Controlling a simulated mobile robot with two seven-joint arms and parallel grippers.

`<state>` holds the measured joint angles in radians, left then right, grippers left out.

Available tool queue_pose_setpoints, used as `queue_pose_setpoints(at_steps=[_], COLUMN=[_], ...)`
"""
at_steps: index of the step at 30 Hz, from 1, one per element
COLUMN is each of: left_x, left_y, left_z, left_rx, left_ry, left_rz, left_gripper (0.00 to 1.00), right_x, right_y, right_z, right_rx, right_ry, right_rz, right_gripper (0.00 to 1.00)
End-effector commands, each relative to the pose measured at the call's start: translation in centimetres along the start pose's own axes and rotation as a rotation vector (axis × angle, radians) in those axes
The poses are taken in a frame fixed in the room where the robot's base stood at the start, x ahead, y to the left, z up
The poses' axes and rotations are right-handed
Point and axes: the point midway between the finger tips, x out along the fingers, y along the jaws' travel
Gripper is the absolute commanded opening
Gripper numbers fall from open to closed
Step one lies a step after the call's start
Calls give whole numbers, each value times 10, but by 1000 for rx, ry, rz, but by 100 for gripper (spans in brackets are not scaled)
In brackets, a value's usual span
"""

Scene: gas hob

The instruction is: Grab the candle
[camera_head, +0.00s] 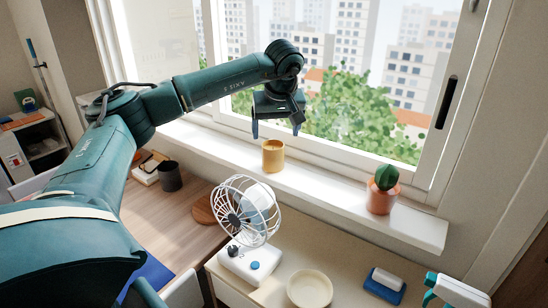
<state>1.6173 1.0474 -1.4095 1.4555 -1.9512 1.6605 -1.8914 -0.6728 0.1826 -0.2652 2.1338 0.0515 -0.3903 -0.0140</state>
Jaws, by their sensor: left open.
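The candle (273,157) looks like a short yellow cylinder, standing upright on the white windowsill. My left gripper (276,131) hangs just above it, pointing down, with its fingers spread on either side above the candle's top. The left gripper is open and holds nothing. The fingers look apart from the candle, though the exact height gap is hard to judge.
The windowsill (330,190) also holds a cactus in a terracotta pot (381,198) to the right. Below stand a white fan (247,215), a cream bowl (310,289), and a blue-and-white item (384,285). A dark cup (170,176) stands left. Window glass is behind the gripper.

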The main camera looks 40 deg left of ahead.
Motion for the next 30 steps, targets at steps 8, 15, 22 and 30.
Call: queue_pose_setpoints(at_steps=[8, 15, 22, 30], left_x=[29, 59, 80, 80], left_y=[0, -6, -5, -5], left_z=[0, 5, 5, 5], left_rx=[-1, 0, 0, 0], left_ry=[-1, -1, 0, 0], left_rz=[0, -3, 1, 1], left_gripper=[80, 80, 80, 74], right_x=[-1, -3, -3, -3], right_y=[0, 0, 0, 0], right_z=[0, -4, -2, -2], right_rx=[-2, -10, -14, -14], right_ry=[-2, -4, -8, -9], right_rz=[1, 4, 5, 4], right_gripper=[0, 0, 0, 0])
